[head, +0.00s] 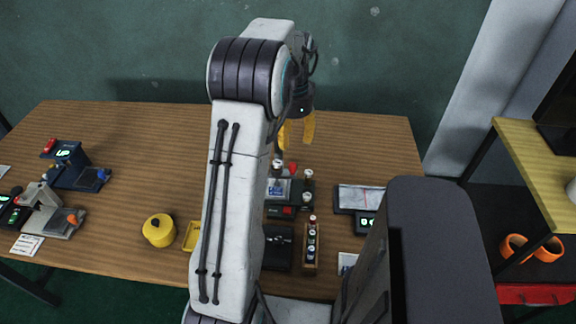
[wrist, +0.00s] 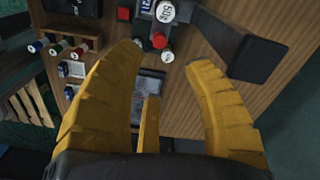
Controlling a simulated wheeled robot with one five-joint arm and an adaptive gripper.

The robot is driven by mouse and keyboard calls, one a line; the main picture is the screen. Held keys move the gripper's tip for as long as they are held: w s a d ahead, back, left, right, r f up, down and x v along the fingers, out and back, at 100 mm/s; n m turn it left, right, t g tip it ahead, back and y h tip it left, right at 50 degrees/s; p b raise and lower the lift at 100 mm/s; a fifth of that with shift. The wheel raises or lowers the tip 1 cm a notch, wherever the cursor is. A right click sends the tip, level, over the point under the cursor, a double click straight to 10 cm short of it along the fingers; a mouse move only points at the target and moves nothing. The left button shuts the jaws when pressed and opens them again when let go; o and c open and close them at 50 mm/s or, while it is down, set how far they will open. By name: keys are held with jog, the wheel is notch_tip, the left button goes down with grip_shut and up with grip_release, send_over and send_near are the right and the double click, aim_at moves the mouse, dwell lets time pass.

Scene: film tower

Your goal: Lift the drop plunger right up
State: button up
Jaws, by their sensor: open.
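My gripper (head: 296,142) has yellow fingers and hangs above the back middle of the wooden table, pointing down. In the wrist view my gripper (wrist: 167,58) is open, with nothing between its fingers. A small red knob (head: 293,168) stands at the back of a dark device (head: 272,211); it may be the drop plunger, but I cannot tell for sure. In the wrist view a red knob (wrist: 159,40) shows just beyond the gap between the fingertips. A white-capped cylinder (wrist: 163,11) with a printed label stands close to it. My arm hides part of the device in the head view.
A rack of small vials (head: 311,245) stands in front of the device, and a flat tray (head: 359,199) lies to its right. A blue device (head: 77,168) stands further left.

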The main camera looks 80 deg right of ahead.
aim_at(293, 164)
notch_tip(293, 164, down, 11)
jog(key=shift+r, duration=0.1)
dwell(0.4)
jog(key=shift+o, duration=0.3)
grip_shut()
dwell(0.3)
jog(key=shift+r, duration=0.1)
